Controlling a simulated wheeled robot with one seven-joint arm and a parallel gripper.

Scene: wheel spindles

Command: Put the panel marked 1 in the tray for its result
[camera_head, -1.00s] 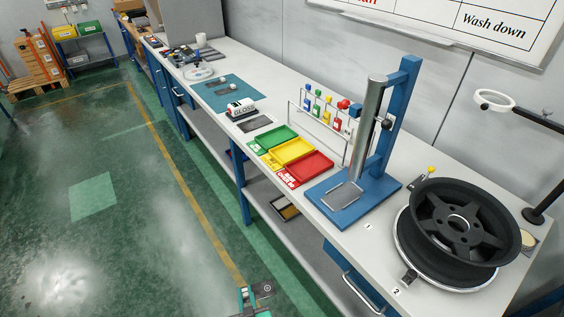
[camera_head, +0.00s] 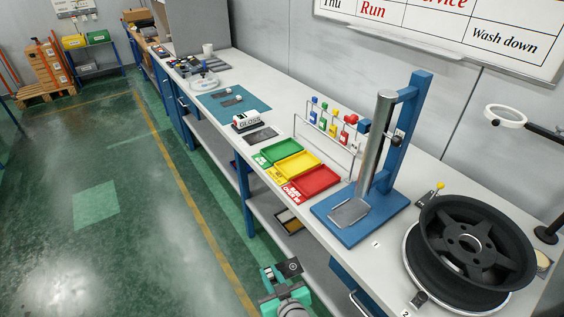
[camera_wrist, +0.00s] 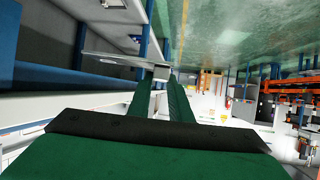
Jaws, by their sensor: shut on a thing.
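My gripper (camera_head: 280,272) is off the front side of the bench, over the floor, seen from behind. In the wrist view its green fingers (camera_wrist: 160,84) are shut on a thin pale grey panel (camera_wrist: 112,59), seen nearly edge-on. No mark on it can be read, and in the head view I cannot make it out. Three joined trays lie on the bench: green (camera_head: 273,152), yellow (camera_head: 296,165) and red (camera_head: 318,181). Labels sit at their front edges, too small to read surely. The gripper is apart from the trays, nearer the camera.
A blue stand (camera_head: 393,150) with a metal cylinder and grey plate (camera_head: 349,213) stands right of the trays. A rack with coloured tags (camera_head: 328,124) is behind them. A gloss meter (camera_head: 246,121) lies to their left. A black wheel (camera_head: 475,240) is at right.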

